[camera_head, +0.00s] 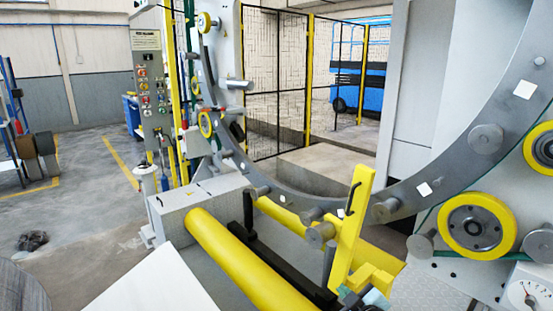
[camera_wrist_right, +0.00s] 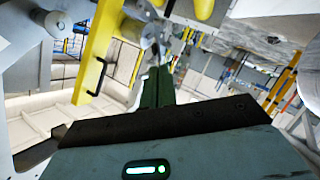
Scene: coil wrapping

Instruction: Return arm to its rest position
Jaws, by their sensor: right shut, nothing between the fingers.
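My right gripper (camera_head: 374,297) shows only in small part at the bottom edge of the head view, by the foot of an upright yellow post (camera_head: 352,225). Its teal-grey pieces are cut off by the frame. In the right wrist view its two dark green fingers (camera_wrist_right: 158,86) lie together, shut, with nothing held between them. The wrist body with a green light (camera_wrist_right: 146,170) fills the bottom of that view. My left gripper is not in view.
The wrapping machine's large grey ring (camera_head: 290,200) curves across the head view with rollers along it. A yellow roller (camera_head: 235,260) lies in front. Yellow wheels (camera_head: 477,226) stand at right, a control panel (camera_head: 148,85) at left. Open floor (camera_head: 95,200) is at left.

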